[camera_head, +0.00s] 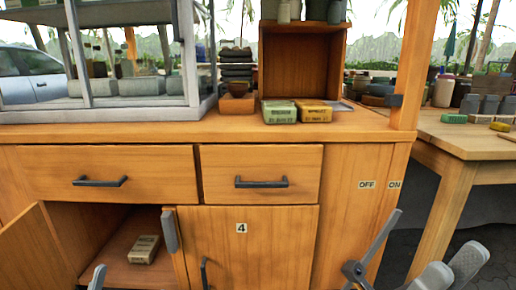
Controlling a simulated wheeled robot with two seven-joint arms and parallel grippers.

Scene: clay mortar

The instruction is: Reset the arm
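My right gripper (425,248) is at the lower right, in front of the cabinet's right side. Its grey finger parts stand spread apart, with nothing seen between them. Only a small grey tip of my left gripper (97,277) shows at the bottom left edge, in front of the open cupboard. The rest of it is below the picture. The wooden cabinet (345,215) has two closed drawers, an open left door (32,250) and a closed door (262,250) marked 4. A pale box (144,249) lies inside the open compartment.
A wooden table (470,138) with several jars and blocks stands at right.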

